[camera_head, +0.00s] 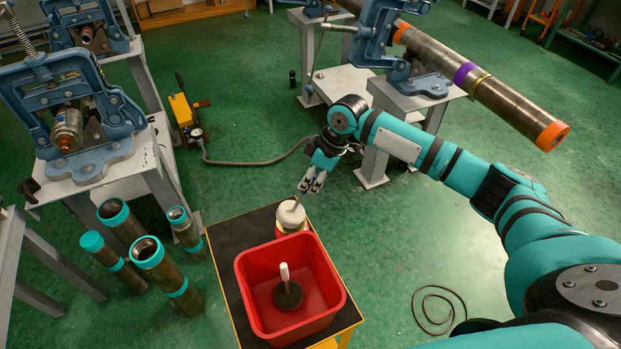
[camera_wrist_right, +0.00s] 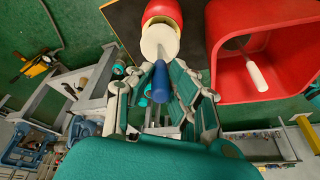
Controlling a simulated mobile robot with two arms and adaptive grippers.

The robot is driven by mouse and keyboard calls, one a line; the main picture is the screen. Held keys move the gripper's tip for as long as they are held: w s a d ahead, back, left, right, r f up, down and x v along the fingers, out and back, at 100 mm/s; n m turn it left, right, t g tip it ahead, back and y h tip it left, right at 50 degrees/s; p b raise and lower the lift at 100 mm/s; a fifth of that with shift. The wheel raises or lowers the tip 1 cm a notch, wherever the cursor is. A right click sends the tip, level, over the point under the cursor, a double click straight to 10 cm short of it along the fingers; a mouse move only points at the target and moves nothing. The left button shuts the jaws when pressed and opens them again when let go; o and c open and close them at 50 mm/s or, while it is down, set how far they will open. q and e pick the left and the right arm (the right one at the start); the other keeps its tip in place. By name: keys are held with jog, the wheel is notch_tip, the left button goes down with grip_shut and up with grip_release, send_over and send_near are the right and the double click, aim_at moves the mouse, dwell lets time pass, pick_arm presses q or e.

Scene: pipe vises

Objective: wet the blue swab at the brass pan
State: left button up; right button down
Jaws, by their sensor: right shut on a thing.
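The blue swab has a blue handle (camera_wrist_right: 160,85) and a pale round head (camera_wrist_right: 160,42) in the right wrist view. My right gripper (camera_head: 312,183) is shut on it, and the head (camera_head: 291,214) points down toward the black-topped stand. Just beneath the head is a small round vessel (camera_head: 290,232) with yellowish and red sides, which also shows red in the wrist view (camera_wrist_right: 162,10). The head hides most of its top, so I cannot tell whether this is the brass pan or whether they touch. My left gripper is out of view.
A red bin (camera_head: 333,267) in front on the stand (camera_head: 222,255) holds a dark-headed swab with a white handle (camera_head: 285,272). Several pipe pieces (camera_head: 160,265) stand at left. Pipe vises (camera_head: 75,115) stand behind, one with a long pipe (camera_head: 490,90). A hose (camera_head: 250,162) crosses the floor.

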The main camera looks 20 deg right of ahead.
jog(key=shift+f, duration=0.6)
dwell(0.5)
jog(key=shift+f+p, duration=0.2)
jog(key=shift+p, duration=0.65)
dwell(4.2)
notch_tip(320, 180, up, 7)
jog(key=p, duration=0.7)
jog(key=shift+r, duration=0.1)
dwell(0.7)
